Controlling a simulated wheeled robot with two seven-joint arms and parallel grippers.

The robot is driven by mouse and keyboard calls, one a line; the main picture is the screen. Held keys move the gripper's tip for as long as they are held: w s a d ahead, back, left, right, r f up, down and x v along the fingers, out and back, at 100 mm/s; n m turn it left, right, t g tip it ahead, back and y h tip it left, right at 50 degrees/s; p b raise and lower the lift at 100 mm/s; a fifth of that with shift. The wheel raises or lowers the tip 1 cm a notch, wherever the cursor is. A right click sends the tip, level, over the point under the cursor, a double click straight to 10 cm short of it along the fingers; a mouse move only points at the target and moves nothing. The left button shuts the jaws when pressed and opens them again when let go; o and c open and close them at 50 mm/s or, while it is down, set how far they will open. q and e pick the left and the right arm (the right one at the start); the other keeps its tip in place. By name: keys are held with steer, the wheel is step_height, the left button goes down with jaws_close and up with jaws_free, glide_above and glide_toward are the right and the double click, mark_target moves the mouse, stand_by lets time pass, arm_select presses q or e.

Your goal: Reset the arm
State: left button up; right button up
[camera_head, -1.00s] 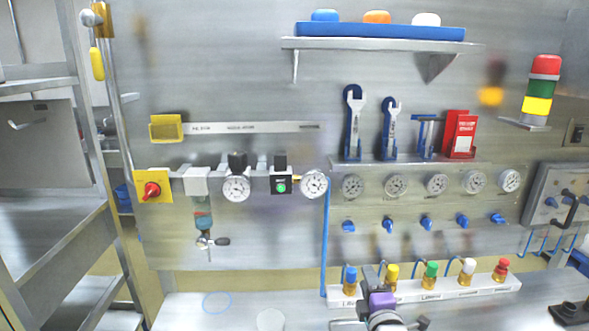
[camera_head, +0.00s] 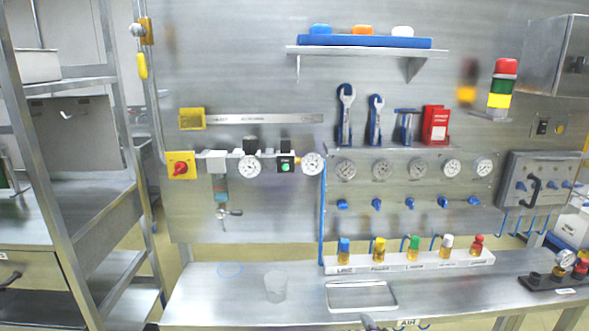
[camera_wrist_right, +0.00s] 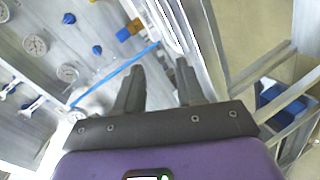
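My right gripper (camera_wrist_right: 160,66) shows in the right wrist view with its two dark fingers apart. Nothing is visible between them. A blue tube and the panel with gauges appear beyond the fingers. In the head view only a small bit of an arm shows at the bottom edge, in front of the steel table (camera_head: 450,290); I cannot tell which arm. My left gripper is not in view.
A clear cup (camera_head: 276,287) and a shallow tray (camera_head: 362,296) stand on the table. Several capped bottles sit in a white rack (camera_head: 415,262) behind them. A wall panel with gauges rises at the back, and a steel shelf frame (camera_head: 75,190) stands at the left.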

steer(key=s+f+m+g, duration=0.2)
steer(key=s+f+m, duration=0.1)
steer(key=f, duration=0.5)
steer(key=s+f+m+g, duration=0.2)
steer(key=s+f+g, duration=0.15)
steer(key=f, duration=0.35)
steer(key=s+a+f+m+g+y, duration=0.1)
steer(key=s+a+f+m+g, duration=0.3)
steer(key=s, duration=0.7)
steer(key=s+a+f+m+g+y, duration=0.2)
steer(key=s+a+f+m+g, duration=0.2)
steer(key=s+f+m, duration=0.4)
steer(key=s+f, duration=0.3)
steer(key=f, duration=0.1)
steer(key=shift+s+f+m, duration=0.3)
steer(key=shift+s+f, duration=0.05)
steer(key=shift+f, duration=0.05)
